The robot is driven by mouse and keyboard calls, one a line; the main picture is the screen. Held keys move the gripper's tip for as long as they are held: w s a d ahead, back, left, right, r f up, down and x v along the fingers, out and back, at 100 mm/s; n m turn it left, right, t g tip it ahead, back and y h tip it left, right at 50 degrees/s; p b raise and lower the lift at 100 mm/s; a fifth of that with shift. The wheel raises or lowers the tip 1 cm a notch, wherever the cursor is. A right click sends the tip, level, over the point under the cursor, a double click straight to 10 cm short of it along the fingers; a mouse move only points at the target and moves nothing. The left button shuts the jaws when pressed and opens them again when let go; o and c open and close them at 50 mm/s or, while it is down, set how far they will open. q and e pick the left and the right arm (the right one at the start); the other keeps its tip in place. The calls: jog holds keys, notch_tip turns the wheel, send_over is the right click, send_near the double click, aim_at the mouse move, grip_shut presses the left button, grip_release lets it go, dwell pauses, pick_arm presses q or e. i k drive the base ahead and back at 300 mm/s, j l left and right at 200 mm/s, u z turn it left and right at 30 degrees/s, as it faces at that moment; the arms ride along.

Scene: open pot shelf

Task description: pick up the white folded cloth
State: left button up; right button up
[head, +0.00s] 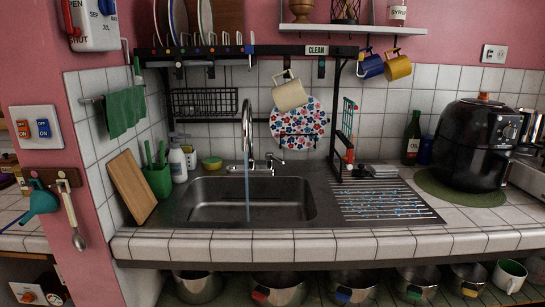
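A small pale grey-white item (381,171) lies at the back of the ribbed drainboard, right of the dish rack's post. It looks like a folded cloth, but it is too small to be sure. A dark item beside it touches or nearly touches its left side. No other white folded cloth shows clearly. A green cloth (125,111) hangs on a rail on the left wall. Neither of my grippers is in view.
The sink (246,199) has water running from its tap (247,120). A black air fryer (477,146) stands on a green mat at right. A green bottle (412,138) stands behind the drainboard (385,205). Several pots (279,289) sit on the open shelf below. The tiled front counter edge is clear.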

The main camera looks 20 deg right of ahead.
aim_at(377, 171)
jog(key=z, duration=0.85)
jog(key=l+z, duration=0.2)
jog(key=z, duration=0.15)
jog(key=l+z, duration=0.35)
jog(key=j, duration=0.1)
